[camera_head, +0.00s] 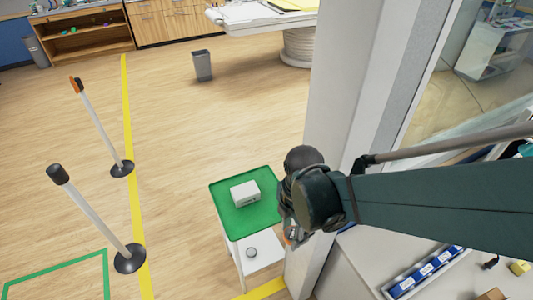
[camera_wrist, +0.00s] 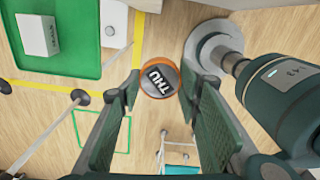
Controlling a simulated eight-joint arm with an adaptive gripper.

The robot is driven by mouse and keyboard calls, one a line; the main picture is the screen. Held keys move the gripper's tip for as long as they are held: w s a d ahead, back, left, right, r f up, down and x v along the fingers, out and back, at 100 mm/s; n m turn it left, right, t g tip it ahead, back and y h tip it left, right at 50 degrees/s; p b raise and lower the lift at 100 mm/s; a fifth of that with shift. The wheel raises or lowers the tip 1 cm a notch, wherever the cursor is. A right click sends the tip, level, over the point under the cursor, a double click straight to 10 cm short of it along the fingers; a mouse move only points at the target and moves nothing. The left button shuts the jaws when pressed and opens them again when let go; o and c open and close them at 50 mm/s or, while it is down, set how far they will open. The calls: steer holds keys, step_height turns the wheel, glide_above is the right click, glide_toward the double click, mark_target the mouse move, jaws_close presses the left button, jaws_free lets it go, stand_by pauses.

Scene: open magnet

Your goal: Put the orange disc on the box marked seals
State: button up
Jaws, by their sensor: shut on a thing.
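My gripper (camera_wrist: 160,86) is shut on the orange disc (camera_wrist: 146,88), which has a grey face lettered "THU" and sits between the two fingertips in the wrist view. In the head view my gripper (camera_head: 292,238) is partly hidden by my own arm, right of a green tray; a bit of orange shows at its tip. A white box (camera_head: 245,194) stands on the green tray (camera_head: 226,226), with a small dark mark that I cannot read. The box also shows in the wrist view (camera_wrist: 37,35) at the upper left, apart from the disc.
A white lower shelf (camera_head: 262,264) with a small round item stands below the tray. A pale pillar (camera_head: 345,90) rises close behind my arm. Blue labelled bins (camera_head: 425,271) sit at lower right. Posts (camera_head: 98,215) and yellow floor tape are at left.

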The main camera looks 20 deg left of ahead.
steer(key=w+a+f+n+b, duration=0.1)
steer(key=w+a+f+b, duration=0.1)
steer(key=w+a, duration=0.6)
steer(key=w+a+f+n+b, duration=0.2)
steer(key=w+a+b, duration=0.1)
steer(key=w+a, duration=0.5)
steer(key=n+b, duration=0.2)
steer(key=b, duration=0.1)
glide_above(245, 190)
step_height(245, 190, down, 7)
steer(key=shift+r, duration=0.1)
steer(key=shift+f+b, duration=0.35)
steer(key=shift+f, duration=2.75)
steer(key=shift+f, duration=0.15)
steer(key=shift+f, duration=1.75)
steer(key=shift+f, duration=0.15)
